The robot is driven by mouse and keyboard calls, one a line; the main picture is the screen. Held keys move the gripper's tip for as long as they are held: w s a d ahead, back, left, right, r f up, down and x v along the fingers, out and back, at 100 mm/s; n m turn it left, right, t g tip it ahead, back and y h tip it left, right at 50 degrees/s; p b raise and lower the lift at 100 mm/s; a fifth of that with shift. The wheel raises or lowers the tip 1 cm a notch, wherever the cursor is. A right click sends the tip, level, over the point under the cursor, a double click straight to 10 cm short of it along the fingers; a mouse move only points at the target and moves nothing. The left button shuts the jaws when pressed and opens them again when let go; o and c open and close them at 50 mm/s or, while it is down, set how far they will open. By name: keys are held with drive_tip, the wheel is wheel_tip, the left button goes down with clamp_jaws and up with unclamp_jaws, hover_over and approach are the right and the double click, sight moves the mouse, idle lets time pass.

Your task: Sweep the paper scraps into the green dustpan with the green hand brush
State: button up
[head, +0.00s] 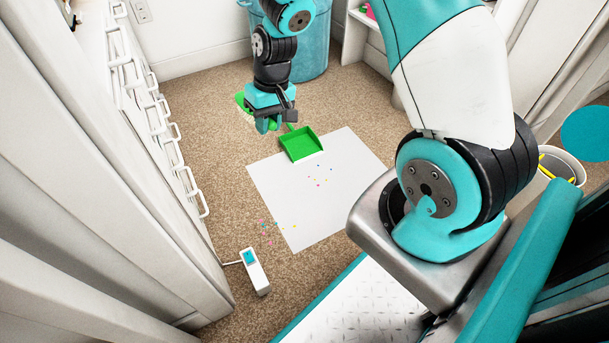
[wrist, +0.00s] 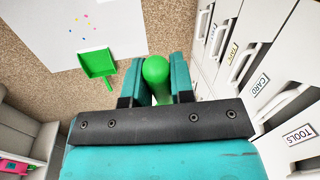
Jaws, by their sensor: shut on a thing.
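My gripper (head: 268,123) is above the carpet, left of the dustpan. It is shut on the green hand brush (head: 242,101); in the wrist view the rounded green end (wrist: 156,76) shows between the two teal fingers. Several tiny coloured paper scraps (head: 318,182) lie on the sheet in front of the dustpan. More scraps (head: 266,228) lie around the sheet's left edge, some on carpet.
White drawers with protruding handles (head: 165,125) line the left side; labels show in the wrist view. A small white device with a teal screen (head: 255,272) stands on the carpet near the front. A blue bin (head: 314,45) stands behind my gripper. A bucket (head: 562,167) is at right.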

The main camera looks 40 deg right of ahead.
drive_tip(key=d+f+m+b, duration=0.5)
drive_tip(key=f+m, duration=0.1)
drive_tip(key=f, duration=0.7)
drive_tip(key=w+d+f+m+t+h+b, duration=0.1)
drive_tip(key=d+f+m+b, duration=0.3)
drive_tip(key=f, duration=0.9)
drive_tip(key=w+d+f+m+t+h+b, duration=0.1)
drive_tip(key=d+f+m+b, duration=0.4)
drive_tip(key=f, duration=0.8)
drive_tip(key=shift+d+f+m+b, duration=0.2)
drive_tip(key=shift+d+m, duration=0.65)
drive_tip(key=shift+m, duration=0.25)
drive_tip(key=shift+d+f+m+b, duration=0.15)
drive_tip(key=shift+d+m, duration=0.7)
drive_tip(key=shift+m, duration=0.25)
drive_tip(key=shift+a, duration=0.1)
drive_tip(key=shift+f+b, duration=1.05)
drive_tip(key=shift+f, duration=0.85)
drive_tip(key=shift+f+b, duration=0.45)
drive_tip(key=shift+f, duration=0.2)
